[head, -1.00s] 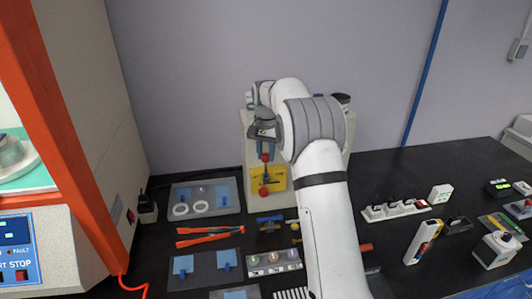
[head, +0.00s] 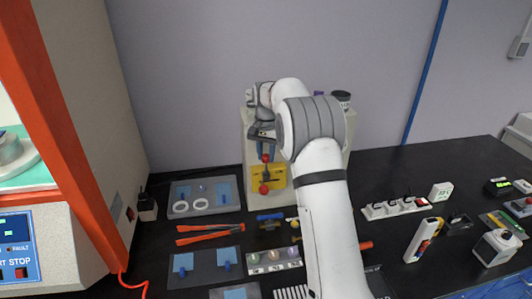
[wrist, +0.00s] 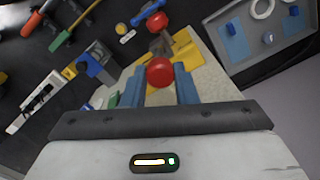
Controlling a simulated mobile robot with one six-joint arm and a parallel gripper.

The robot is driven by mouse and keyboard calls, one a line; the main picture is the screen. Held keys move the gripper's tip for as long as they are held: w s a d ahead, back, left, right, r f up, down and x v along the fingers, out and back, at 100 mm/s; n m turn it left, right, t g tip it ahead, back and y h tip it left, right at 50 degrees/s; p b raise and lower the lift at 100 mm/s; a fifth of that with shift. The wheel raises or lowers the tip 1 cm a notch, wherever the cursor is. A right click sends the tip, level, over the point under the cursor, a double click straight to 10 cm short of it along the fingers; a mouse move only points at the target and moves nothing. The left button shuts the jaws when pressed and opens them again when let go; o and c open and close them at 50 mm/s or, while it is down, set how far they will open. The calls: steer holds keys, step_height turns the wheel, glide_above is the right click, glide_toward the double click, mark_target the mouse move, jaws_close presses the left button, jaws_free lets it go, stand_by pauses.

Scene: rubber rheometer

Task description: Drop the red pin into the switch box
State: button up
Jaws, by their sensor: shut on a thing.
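My gripper (head: 264,151) has blue fingers, and they are closed around a red ball-shaped head, which I take as the red pin (wrist: 160,72). The red pin also shows just below the fingers in the head view (head: 265,157). Its lower part is hidden or too small to tell. The beige switch box (head: 283,205) stands behind my arm, with a yellow plate (head: 277,178) on its side facing the camera. A second red ball (head: 264,188) is at the yellow plate, below the held one. In the wrist view it appears beyond the fingers (wrist: 157,21).
A grey tray (head: 234,205) with white rings, red-orange pliers (head: 210,234) and a dark mat (head: 204,278) lie to the left. A white power strip (head: 375,214) and small devices stand to the right. A large orange-edged machine (head: 75,150) bounds the left side.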

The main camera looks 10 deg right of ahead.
steer(key=shift+f+b, duration=1.35)
steer(key=shift+f, duration=1.25)
steer(key=o, duration=1.1)
steer(key=shift+c, duration=0.2)
step_height(320, 180, up, 5)
steer(key=p, duration=0.3)
steer(key=shift+p, duration=0.4)
